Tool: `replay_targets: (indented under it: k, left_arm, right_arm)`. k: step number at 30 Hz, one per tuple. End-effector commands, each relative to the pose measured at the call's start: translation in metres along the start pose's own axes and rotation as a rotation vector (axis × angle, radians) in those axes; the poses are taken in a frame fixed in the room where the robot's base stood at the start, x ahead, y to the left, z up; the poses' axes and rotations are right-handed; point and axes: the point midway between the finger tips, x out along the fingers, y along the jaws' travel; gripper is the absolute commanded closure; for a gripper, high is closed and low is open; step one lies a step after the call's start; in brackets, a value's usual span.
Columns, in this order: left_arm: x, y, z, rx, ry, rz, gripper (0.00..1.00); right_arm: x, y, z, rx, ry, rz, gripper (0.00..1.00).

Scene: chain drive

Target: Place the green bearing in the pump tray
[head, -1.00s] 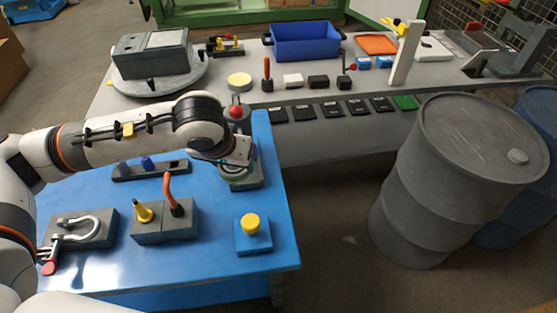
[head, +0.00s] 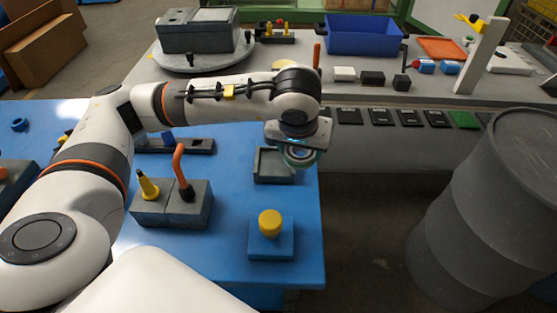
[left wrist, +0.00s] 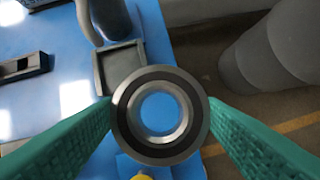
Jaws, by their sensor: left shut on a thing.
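My left gripper (head: 296,145) is shut on the green bearing (head: 300,160), a ring with a teal edge. It holds the ring raised beside the right edge of a small grey open tray (head: 274,180) on the blue table. In the left wrist view the bearing (left wrist: 160,153) is a dark and metallic ring between the two green fingers, with blue showing through its hole. The grey tray (left wrist: 101,77) lies behind it, up and left, and looks empty where visible. No label shows whether this is the pump tray. My right gripper is not in view.
A block with a yellow cone and an orange-handled tool (head: 173,205) stands left of the tray. A yellow knob on a blue block (head: 270,225) is in front. A grey barrel (head: 490,200) stands right. The far bench bears a blue bin (head: 364,38) and an orange tray (head: 441,48).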

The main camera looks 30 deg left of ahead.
Motion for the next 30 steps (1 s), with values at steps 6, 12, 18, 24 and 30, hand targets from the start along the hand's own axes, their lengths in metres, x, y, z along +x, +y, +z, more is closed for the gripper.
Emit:
replay_targets:
  k: [6, 12, 18, 24, 30]
  left_arm:
    - [-0.033, 0.034, 0.027, -0.345, -0.009, 0.132, 0.76]
    - [-0.024, 0.042, 0.023, -0.428, -0.003, 0.169, 0.76]
    - [0.018, 0.043, 0.005, -0.427, -0.002, 0.170, 0.76]
    - [0.062, 0.043, -0.012, -0.426, -0.004, 0.170, 0.76]
    - [0.089, 0.049, -0.005, -0.432, -0.010, 0.169, 0.76]
  right_arm:
    - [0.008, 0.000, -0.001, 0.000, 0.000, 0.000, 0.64]
    - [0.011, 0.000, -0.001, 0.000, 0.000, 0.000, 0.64]
    - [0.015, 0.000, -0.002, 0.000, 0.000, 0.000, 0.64]
    - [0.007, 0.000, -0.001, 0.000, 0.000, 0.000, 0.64]
    - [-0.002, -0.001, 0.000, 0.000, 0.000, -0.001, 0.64]
